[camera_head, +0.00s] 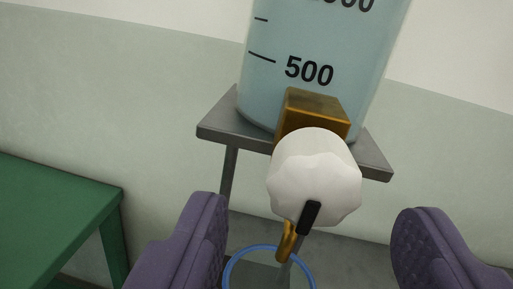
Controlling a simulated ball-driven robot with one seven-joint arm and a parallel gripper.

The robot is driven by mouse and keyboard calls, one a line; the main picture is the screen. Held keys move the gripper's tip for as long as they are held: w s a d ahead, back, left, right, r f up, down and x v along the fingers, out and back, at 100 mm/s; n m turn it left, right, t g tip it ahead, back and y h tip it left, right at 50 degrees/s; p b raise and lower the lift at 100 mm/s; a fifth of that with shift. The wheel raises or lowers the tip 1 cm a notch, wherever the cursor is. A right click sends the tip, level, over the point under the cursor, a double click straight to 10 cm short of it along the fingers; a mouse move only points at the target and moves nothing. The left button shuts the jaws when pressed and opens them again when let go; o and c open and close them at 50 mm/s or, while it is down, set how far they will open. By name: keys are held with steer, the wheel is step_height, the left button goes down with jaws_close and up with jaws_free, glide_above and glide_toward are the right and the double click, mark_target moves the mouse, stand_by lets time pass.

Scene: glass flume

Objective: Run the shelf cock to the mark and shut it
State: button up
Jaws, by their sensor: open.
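The shelf cock has a brass-coloured block (318,108) at the foot of a large clear vessel (310,40). A white scalloped knob (312,172) with a black pointer faces me, the pointer slanting down and slightly left. A brass spout (287,240) hangs below the knob. A blue-rimmed container (268,250) sits under the spout, partly cut off by the bottom edge. Its level and any mark on it cannot be made out. A thin grey strip shows beside the spout; I cannot tell whether it is liquid. My gripper (310,210) is open, its purple fingers either side of the knob, apart from it.
The vessel, with black graduations including 500, stands on a grey shelf (217,126) with a leg below. A green table (60,210) stands at the left. A pale wall is behind. The space between my fingers and the knob looks clear.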

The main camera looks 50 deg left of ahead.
mark_target(314, 205)
steer(key=x, duration=0.4)
steer(key=shift+w+a, duration=0.15)
steer(key=shift+w, duration=0.15)
steer(key=c, duration=1)
steer(key=shift+b, duration=0.3)
